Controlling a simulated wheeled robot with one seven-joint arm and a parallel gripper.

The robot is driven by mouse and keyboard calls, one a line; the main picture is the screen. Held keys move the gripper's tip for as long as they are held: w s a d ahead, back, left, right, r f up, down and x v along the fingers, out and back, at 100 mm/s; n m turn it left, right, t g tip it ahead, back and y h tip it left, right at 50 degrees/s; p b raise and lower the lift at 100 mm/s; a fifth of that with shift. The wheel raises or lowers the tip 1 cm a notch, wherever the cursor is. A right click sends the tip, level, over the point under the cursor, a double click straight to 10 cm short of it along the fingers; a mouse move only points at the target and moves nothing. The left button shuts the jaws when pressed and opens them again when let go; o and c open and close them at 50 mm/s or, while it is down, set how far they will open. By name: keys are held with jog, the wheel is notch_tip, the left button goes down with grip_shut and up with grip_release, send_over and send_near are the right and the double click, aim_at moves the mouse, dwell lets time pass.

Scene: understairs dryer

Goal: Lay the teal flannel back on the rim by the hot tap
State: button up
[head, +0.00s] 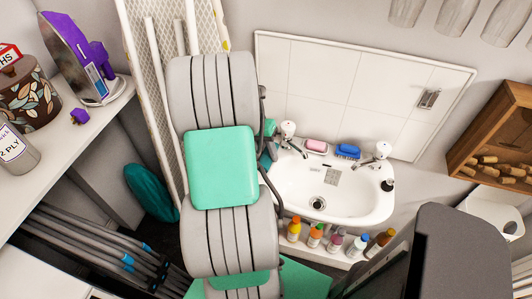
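The white basin (345,197) is on the wall right of centre, with a left tap (288,132) and a right tap (381,152). I cannot read which is hot. A small teal patch (265,160), possibly the flannel, shows at the basin's left end below the left tap, mostly hidden behind my arm. I cannot tell whether it lies on the rim or is held. My grey and green arm fills the middle of the head view. My gripper is hidden behind it.
Pink soap (317,146) and a blue brush (347,151) sit on the basin's back rim. Several small bottles (314,236) stand on a ledge below. A wooden rack (503,140) is at right. A shelf (60,150) and an ironing board (150,80) are left.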

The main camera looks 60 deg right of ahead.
jog(key=o, duration=0.5)
jog(key=v, duration=0.7)
jog(key=shift+w+r, duration=0.15)
jog(key=shift+r, duration=0.25)
jog(key=shift+a, duration=0.1)
jog(key=w+a+r+n+t+h, duration=0.2)
jog(key=w+a+r+n+t, duration=0.15)
jog(key=w+a+n, duration=0.75)
jog(key=a+n+t, duration=0.1)
jog(key=a+n, duration=0.1)
jog(key=a, duration=0.7)
jog(key=w+a+r+n+t+y, duration=0.1)
jog(key=a+n, duration=0.1)
jog(key=a, duration=0.6)
jog(key=a+n+t+y, duration=0.1)
jog(key=a+n, duration=0.1)
jog(key=a, duration=0.7)
jog(key=shift+w+a+r, duration=0.3)
jog(key=shift+w, duration=0.05)
